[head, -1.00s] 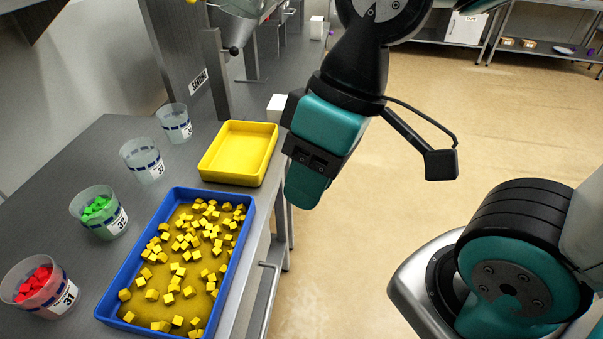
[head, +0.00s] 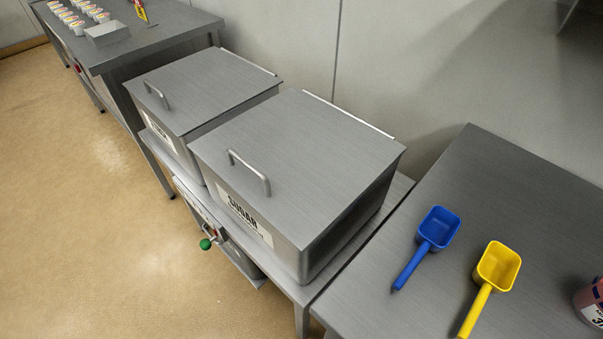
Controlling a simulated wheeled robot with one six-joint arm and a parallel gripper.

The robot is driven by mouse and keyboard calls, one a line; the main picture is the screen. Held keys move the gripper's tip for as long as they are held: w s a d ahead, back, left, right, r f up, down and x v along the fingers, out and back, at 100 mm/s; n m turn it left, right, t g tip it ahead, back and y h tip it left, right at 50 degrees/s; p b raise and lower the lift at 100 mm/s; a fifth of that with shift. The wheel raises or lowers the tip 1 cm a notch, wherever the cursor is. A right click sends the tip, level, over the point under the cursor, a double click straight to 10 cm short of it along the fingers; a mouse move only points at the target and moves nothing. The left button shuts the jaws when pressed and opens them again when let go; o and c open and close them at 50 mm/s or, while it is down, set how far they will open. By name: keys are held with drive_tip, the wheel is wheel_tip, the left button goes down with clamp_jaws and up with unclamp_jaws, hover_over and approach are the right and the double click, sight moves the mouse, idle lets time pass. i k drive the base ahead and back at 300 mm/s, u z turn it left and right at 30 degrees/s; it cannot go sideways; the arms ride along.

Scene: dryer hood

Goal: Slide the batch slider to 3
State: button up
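No part clearly marked as the batch slider can be made out in the head view. A green knob (head: 205,244) on a short metal stem sticks out from a grey box (head: 238,262) below the sugar bin. A small red part (head: 208,229) sits just behind the knob. Any scale or numbers there are too small to read. My gripper and arm are not in this view.
The lidded sugar bin (head: 300,150) and a second lidded bin (head: 205,88) stand on a metal bench. A blue scoop (head: 437,228) and a yellow scoop (head: 497,266) lie on the right table (head: 520,190). Several small cups (head: 78,26) stand far left. The floor (head: 90,200) left is clear.

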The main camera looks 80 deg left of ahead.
sight(205, 244)
drive_tip(key=u, duration=3.15)
